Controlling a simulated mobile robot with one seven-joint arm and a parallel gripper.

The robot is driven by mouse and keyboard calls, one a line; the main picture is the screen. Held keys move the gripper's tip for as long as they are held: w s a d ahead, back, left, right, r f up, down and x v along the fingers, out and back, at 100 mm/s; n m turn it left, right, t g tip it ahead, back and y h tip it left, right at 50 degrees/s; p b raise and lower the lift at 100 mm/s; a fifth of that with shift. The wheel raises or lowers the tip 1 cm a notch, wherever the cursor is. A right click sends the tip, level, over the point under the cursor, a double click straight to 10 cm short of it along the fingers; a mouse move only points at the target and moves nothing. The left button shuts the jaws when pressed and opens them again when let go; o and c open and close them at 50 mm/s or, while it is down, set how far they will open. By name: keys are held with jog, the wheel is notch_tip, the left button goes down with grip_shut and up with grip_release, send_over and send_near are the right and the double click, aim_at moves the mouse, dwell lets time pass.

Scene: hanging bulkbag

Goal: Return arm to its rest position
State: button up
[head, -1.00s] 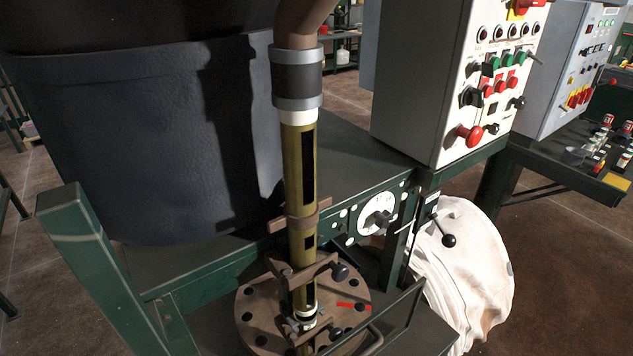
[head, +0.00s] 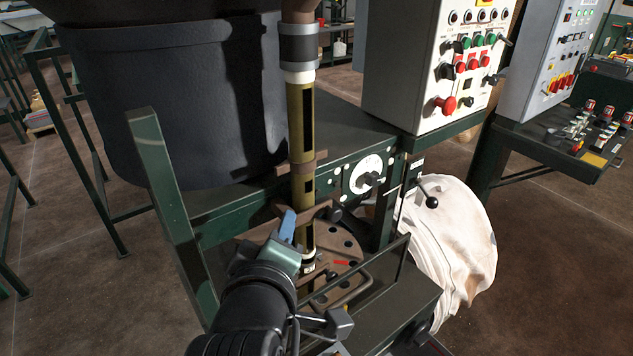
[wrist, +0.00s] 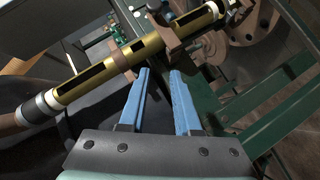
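My gripper (head: 288,228) shows in the head view at lower middle, in front of the brass-coloured tube and the round brown flange. In the wrist view its two blue fingers (wrist: 160,100) stand apart with nothing between them. The brass tube (head: 301,125) runs upright in the head view and slants across the top of the wrist view (wrist: 100,70), beyond the fingertips. The fingers look apart from it, though the exact gap is hard to judge. The dark hanging bag (head: 180,105) is at upper left. My gripper's far finger is partly hidden in the head view.
A green frame post (head: 160,175) stands left of my arm. The bolted flange (head: 335,247) and a bent handle rail (head: 375,278) are close on the right. Control boxes (head: 435,60) and a white cloth sack (head: 455,240) stand further right. Brown floor is clear at lower left.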

notch_tip(320, 180, up, 20)
jog(key=s+d+m+t, duration=0.1)
jog(key=d+m+t, duration=0.1)
jog(key=m+t, duration=0.4)
jog(key=shift+s+d+r+t, duration=0.2)
jog(key=shift+r+t, duration=0.05)
jog(key=shift+t, duration=0.15)
jog(key=shift+o, duration=1.1)
jog(key=s+d+r+m+t, duration=0.1)
jog(key=s+r+m+t, duration=0.1)
jog(key=s+r, duration=0.3)
jog(key=s+d+r+m+t, duration=0.1)
jog(key=s+r+m+t, duration=0.2)
jog(key=r, duration=0.7)
jog(key=shift+s+d+t, duration=0.2)
jog(key=shift+s+t, duration=0.4)
jog(key=shift+s, duration=0.25)
jog(key=shift+o, duration=1)
jog(key=shift+s+r+m, duration=0.1)
jog(key=shift+s+m, duration=0.1)
jog(key=shift+m, duration=0.1)
jog(key=shift+c, duration=0.7)
jog(key=shift+d, duration=0.1)
